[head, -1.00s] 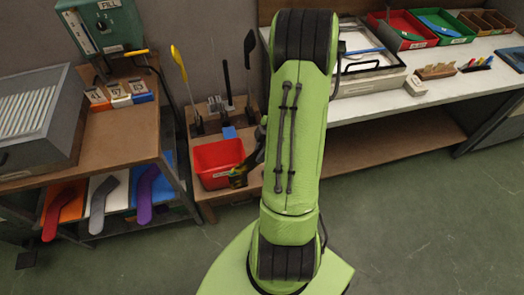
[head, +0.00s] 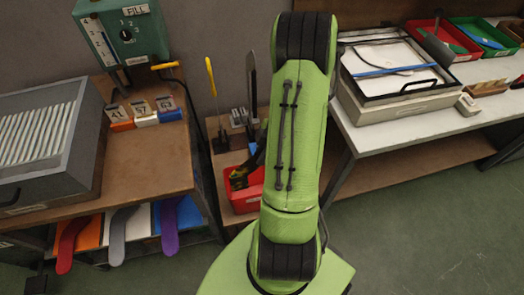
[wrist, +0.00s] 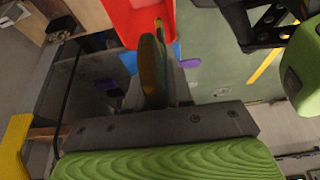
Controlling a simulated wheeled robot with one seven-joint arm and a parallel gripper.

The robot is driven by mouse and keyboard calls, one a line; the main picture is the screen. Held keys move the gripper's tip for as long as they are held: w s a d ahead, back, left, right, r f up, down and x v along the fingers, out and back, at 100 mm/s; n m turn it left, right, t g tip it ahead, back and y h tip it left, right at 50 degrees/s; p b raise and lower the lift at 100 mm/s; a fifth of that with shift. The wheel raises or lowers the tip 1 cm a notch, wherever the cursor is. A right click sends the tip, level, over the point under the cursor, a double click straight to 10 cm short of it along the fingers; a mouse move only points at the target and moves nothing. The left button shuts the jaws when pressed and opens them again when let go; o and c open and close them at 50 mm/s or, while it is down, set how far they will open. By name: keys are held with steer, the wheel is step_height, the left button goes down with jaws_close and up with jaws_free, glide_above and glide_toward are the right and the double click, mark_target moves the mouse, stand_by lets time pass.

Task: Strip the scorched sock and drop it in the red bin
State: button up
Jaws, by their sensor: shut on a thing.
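The red bin (head: 246,200) stands on a low wooden shelf between the two benches, partly hidden behind my arm. It also shows at the top of the wrist view (wrist: 122,22). My gripper (head: 240,178) is at the bin's opening in the head view, mostly hidden by my arm. In the wrist view my gripper (wrist: 154,72) is shut on a thin, dark olive-brown thing (wrist: 150,62), which looks like the scorched sock. It points toward the bin; I cannot tell whether it touches it.
A grey slatted box (head: 45,140) and a green fill machine (head: 125,40) stand on the left bench. Upright tools (head: 211,80) stand behind the bin. A framed tray (head: 395,75) sits on the right bench.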

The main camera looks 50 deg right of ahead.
steer(key=shift+f+b, duration=1.65)
steer(key=shift+f, duration=1.3)
steer(key=o, duration=0.9)
steer(key=shift+r, duration=0.1)
steer(key=p+v, duration=0.5)
steer(key=v, duration=1)
steer(key=shift+s+d+r, duration=0.2)
steer(key=shift+r, duration=0.1)
